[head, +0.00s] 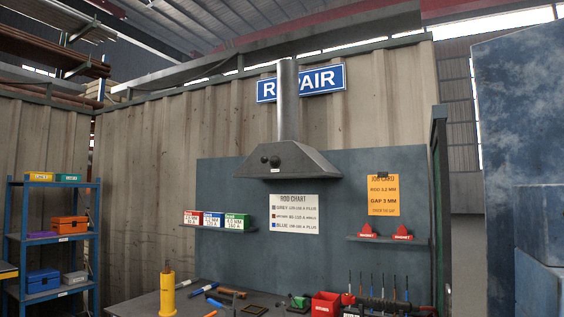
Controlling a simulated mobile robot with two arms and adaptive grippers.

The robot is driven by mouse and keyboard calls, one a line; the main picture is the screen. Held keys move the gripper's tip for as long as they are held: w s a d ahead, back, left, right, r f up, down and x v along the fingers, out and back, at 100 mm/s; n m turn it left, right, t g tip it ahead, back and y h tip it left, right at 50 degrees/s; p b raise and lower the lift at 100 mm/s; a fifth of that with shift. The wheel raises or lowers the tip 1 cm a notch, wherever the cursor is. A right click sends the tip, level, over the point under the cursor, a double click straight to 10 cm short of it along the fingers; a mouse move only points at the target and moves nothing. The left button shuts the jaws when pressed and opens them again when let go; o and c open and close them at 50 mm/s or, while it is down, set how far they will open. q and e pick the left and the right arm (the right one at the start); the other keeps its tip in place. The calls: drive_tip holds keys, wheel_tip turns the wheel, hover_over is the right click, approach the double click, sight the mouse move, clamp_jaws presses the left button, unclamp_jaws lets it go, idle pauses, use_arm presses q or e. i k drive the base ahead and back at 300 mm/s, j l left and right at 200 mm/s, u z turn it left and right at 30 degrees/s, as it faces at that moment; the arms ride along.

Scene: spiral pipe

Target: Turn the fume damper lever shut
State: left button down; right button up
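A grey metal fume hood (300,161) hangs on the blue-grey back panel, above the workbench. A round vertical duct (288,100) rises from its top and passes in front of the blue REPAIR sign. Two small dark round knobs (270,160) sit on the hood's sloped front, left of the middle. I cannot tell whether either is the damper lever, or how it is set. No clear lever handle shows on the duct. Neither of my grippers is in view.
The workbench (140,305) below carries a yellow cylinder (167,295), a red bin (325,304), several tools and a rack of rods. Shelves with boxes (219,229) and red magnets (368,232) flank the rod chart. A blue shelving unit stands at left.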

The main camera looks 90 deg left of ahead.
sight(263, 160)
drive_tip(key=u, duration=2.9)
drive_tip(key=i+j, duration=1.1)
drive_tip(key=i+j+u, duration=0.05)
